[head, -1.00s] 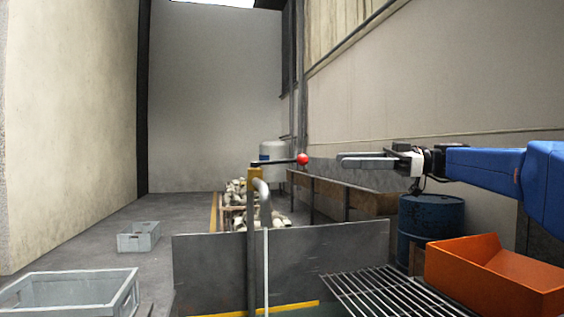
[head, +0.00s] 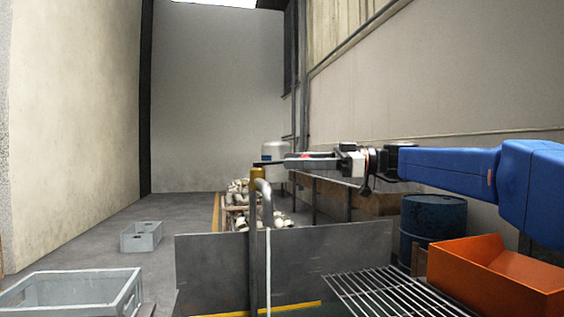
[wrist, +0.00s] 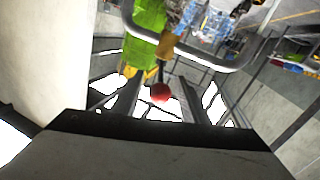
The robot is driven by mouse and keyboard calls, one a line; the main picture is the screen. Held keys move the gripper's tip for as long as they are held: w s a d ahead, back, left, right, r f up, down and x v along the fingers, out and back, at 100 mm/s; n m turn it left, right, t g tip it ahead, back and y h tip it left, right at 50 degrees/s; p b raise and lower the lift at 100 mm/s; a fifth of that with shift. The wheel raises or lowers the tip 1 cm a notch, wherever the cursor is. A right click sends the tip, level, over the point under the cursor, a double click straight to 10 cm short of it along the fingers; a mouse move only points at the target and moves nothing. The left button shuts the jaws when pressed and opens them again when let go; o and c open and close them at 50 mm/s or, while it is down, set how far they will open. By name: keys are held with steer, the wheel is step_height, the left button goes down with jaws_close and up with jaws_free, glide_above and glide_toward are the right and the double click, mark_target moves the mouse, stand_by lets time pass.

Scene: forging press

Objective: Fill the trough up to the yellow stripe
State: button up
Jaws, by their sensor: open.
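The grey metal trough (head: 350,247) stands low in front of me. Its yellow stripe (head: 300,305) shows near the bottom edge, with a dark green surface just below it. A bent pipe tap (head: 252,240) rises at the trough, with a yellow valve body (head: 257,173). A thin white line like a water stream (head: 268,275) drops from its spout. My gripper (head: 290,162) is level with the valve lever, from the right. In the wrist view the lever's red knob (wrist: 160,92) lies between my open fingers (wrist: 160,82). I cannot tell whether they touch it.
A wire rack (head: 375,290) and an orange bin (head: 495,275) are at the lower right, with a blue drum (head: 433,225) behind. Grey crates (head: 70,293) (head: 141,237) stand on the left floor. A heap of pale parts (head: 240,190) lies beyond the trough.

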steer(key=shift+a, duration=1.95)
jaws_close()
